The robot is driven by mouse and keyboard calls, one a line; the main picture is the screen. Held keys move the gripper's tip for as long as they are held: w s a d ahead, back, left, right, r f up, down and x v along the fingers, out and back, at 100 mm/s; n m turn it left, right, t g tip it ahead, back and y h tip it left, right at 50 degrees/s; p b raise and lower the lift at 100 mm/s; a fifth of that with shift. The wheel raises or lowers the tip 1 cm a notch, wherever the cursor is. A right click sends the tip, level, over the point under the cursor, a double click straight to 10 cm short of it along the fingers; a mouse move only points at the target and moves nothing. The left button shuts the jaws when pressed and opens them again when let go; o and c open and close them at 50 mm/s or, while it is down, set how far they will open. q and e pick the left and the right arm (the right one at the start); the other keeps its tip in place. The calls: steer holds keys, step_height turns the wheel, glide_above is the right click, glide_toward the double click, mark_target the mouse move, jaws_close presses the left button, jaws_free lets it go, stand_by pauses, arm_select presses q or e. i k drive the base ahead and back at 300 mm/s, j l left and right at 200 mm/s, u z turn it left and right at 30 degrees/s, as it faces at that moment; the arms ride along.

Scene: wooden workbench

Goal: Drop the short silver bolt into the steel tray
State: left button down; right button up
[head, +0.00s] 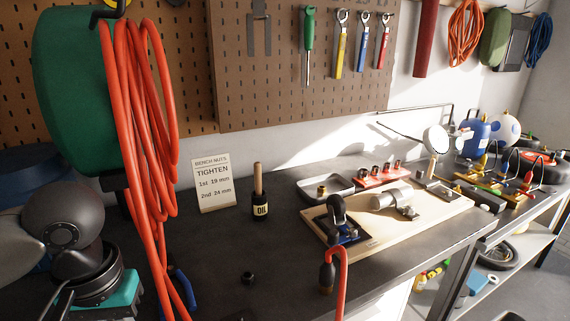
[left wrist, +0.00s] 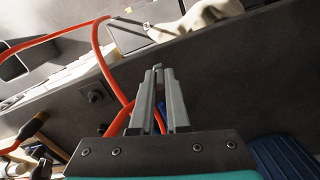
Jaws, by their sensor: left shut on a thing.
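The steel tray (head: 342,192) is a shallow grey tray on the bench, behind the wooden board, with a small brass-coloured piece in it. My left gripper (left wrist: 160,82) is shut in the left wrist view, with a small grey metal piece (left wrist: 158,70) between its fingertips. It looks like the short silver bolt, though most of it is hidden by the fingers. In the head view my left arm comes in at the lower left, well left of the tray, and its fingers cannot be made out. My right gripper is not in view.
An orange hose (head: 140,90) hangs in front of the bench's left part. A dark nut (head: 248,278) lies near the front. The board (head: 365,243) carries a clamp and metal cylinder.

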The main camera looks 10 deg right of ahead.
mark_target(316, 188)
steer(key=l+z, duration=0.15)
steer(key=l, duration=0.45)
steer(key=l+z, duration=0.15)
steer(key=l, duration=0.45)
steer(key=i+l+z, duration=0.15)
steer(key=l, duration=0.4)
steer(key=i+z, duration=0.2)
steer(key=i, duration=0.25)
steer(key=i+j+z, duration=0.15)
steer(key=i, duration=0.35)
